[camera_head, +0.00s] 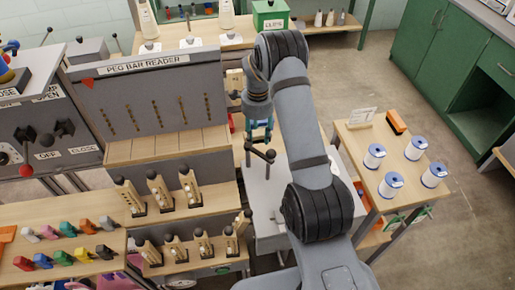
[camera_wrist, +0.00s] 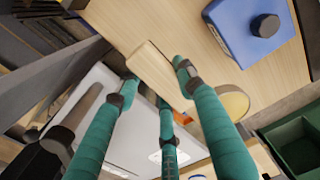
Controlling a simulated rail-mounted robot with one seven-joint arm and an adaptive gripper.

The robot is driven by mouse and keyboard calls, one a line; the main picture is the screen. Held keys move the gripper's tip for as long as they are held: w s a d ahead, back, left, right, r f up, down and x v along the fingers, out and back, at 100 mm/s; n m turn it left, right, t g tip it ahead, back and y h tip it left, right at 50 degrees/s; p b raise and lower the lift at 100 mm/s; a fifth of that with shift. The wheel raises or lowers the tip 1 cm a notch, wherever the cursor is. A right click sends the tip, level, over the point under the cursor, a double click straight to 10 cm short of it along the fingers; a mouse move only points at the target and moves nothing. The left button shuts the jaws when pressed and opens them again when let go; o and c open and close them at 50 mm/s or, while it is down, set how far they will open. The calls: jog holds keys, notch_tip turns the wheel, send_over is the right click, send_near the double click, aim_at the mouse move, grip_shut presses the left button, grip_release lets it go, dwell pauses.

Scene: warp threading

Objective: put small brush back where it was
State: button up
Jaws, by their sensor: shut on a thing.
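My gripper (camera_head: 260,153) hangs in the middle of the head view, over the gap between the peg bar bench and a pale tabletop. In the wrist view its teal fingers (camera_wrist: 156,82) are shut on a flat, pale wooden piece, apparently the small brush (camera_wrist: 152,70). Its bristles do not show there, and I cannot make it out in the head view. A wooden surface (camera_wrist: 122,22) lies beyond it in the wrist view; I cannot tell whether the piece touches it.
The peg bar reader (camera_head: 145,95) stands left of my arm. Wooden bobbins (camera_head: 158,190) stand on steps below it. A side table (camera_head: 365,150) at right holds white spools (camera_head: 414,147) and an orange block (camera_head: 396,121). A blue box (camera_wrist: 250,30) is near the fingers. Floor is free at far right.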

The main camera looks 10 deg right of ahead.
aim_at(258, 142)
notch_tip(258, 142, down, 6)
jog(key=shift+r+p, duration=0.1)
jog(key=shift+p, duration=0.35)
jog(key=shift+f+b, duration=0.25)
jog(key=shift+b, duration=0.15)
jog(key=o, duration=1.1)
jog(key=shift+r, duration=0.1)
jog(key=shift+o, duration=0.5)
notch_tip(258, 142, up, 12)
jog(key=shift+r+b, duration=0.2)
jog(key=shift+b, duration=0.45)
jog(key=shift+f, duration=0.1)
